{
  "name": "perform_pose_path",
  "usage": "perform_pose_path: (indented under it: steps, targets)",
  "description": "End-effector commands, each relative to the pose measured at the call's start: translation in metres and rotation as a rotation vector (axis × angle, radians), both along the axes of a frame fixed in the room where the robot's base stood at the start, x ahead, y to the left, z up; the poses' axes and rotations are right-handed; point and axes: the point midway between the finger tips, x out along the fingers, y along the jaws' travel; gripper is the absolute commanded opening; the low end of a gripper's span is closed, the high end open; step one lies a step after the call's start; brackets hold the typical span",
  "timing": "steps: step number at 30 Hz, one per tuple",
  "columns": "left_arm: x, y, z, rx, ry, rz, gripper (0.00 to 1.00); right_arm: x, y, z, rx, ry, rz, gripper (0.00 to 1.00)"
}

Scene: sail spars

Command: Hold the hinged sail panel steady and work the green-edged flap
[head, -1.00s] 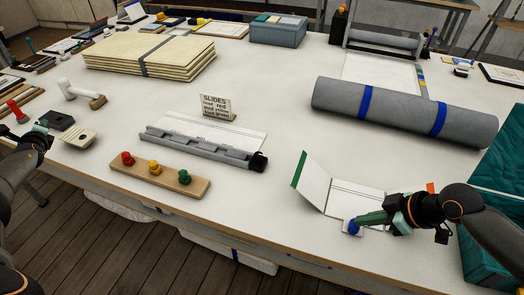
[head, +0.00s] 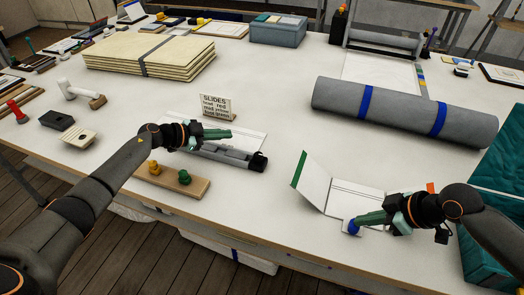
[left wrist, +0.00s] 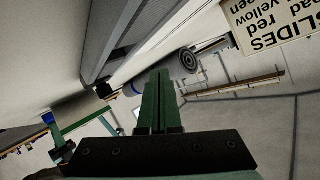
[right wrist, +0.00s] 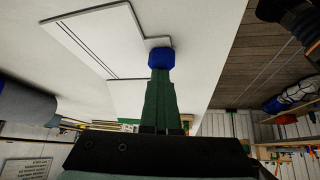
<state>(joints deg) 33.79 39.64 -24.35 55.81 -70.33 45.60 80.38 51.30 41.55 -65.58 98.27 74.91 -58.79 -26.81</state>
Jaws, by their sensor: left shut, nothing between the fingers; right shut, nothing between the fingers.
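The white hinged sail panel (head: 362,201) lies near the table's front edge. Its flap (head: 314,183) stands tilted up on the panel's left side, with a green strip (head: 299,168) along its outer edge. My right gripper (head: 362,221) is shut, its fingertips at the blue knob (head: 350,228) on the panel's front tab. The right wrist view shows the tips against this knob (right wrist: 160,57), with nothing between the fingers. My left gripper (head: 228,133) is shut and empty, above the grey slide rail (head: 228,155) and well left of the flap.
A "SLIDES" sign (head: 216,107) stands just behind my left gripper. A grey roll (head: 400,112) with blue bands lies behind the panel. The table between rail and flap is clear.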

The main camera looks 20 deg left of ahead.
Motion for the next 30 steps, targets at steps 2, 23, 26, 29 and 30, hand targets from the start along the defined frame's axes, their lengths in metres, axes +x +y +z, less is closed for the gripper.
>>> perform_pose_path:
  steps: [2, 23, 26, 29, 30]
  targets:
    - [-0.012, -0.045, 0.005, -0.086, 0.032, -0.108, 0.0, -0.014, -0.011, -0.031, -0.052, 0.056, 0.0, 0.0]
    - [-0.06, -0.171, 0.033, -0.294, 0.152, -0.432, 0.0, -0.014, -0.012, -0.031, -0.052, 0.055, 0.0, 0.0]
    - [-0.056, -0.181, 0.03, -0.295, 0.152, -0.431, 0.0, -0.014, -0.012, -0.031, -0.052, 0.055, 0.0, 0.0]
    - [-0.052, -0.19, 0.026, -0.294, 0.152, -0.431, 0.0, -0.014, -0.012, -0.031, -0.052, 0.055, 0.0, 0.0]
    - [-0.05, -0.194, 0.025, -0.294, 0.152, -0.431, 0.0, -0.014, -0.012, -0.031, -0.052, 0.055, 0.0, 0.0]
